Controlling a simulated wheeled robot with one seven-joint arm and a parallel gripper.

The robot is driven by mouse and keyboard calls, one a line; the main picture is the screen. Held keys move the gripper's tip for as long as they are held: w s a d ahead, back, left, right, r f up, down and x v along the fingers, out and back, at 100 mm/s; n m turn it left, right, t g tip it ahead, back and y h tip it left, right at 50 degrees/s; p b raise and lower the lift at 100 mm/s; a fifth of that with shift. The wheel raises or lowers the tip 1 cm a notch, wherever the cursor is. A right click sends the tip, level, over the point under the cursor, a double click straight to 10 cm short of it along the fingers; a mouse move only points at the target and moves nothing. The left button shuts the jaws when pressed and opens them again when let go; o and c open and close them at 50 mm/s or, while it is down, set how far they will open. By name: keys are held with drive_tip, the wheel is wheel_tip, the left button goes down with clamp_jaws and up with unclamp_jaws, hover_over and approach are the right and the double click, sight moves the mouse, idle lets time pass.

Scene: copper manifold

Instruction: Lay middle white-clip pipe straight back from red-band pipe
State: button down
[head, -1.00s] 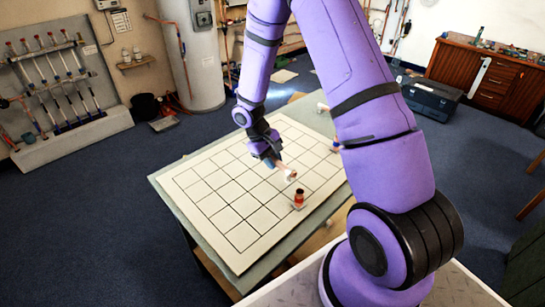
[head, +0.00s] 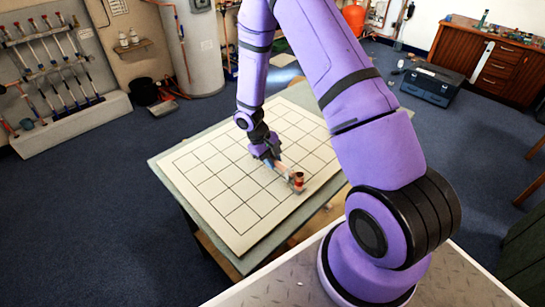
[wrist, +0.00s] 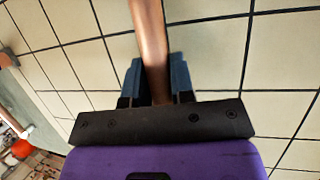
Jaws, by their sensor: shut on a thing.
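My gripper (head: 268,154) is low over the gridded board, with its blue fingers closed on a copper pipe (wrist: 152,45). In the wrist view the pipe runs between the fingertips (wrist: 157,80) and off the top edge. In the head view the held pipe (head: 281,169) slants toward the near right, with a pale part near its far end. That end meets or overlaps the short red-band pipe (head: 298,185) near the board's right edge. I cannot tell whether they touch. The white clip is not clear.
The white gridded board (head: 235,222) lies on a green-grey table (head: 165,175), mostly bare left of my gripper. A copper piece with a pale end (wrist: 8,58) shows at the wrist view's left edge. A dark toolbox (head: 432,85) stands on the floor behind.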

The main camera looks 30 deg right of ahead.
drive_tip(key=shift+f, duration=0.45)
idle(0.6)
drive_tip(key=c, duration=0.9)
unclamp_jaws()
drive_tip(key=shift+r, duration=4.5)
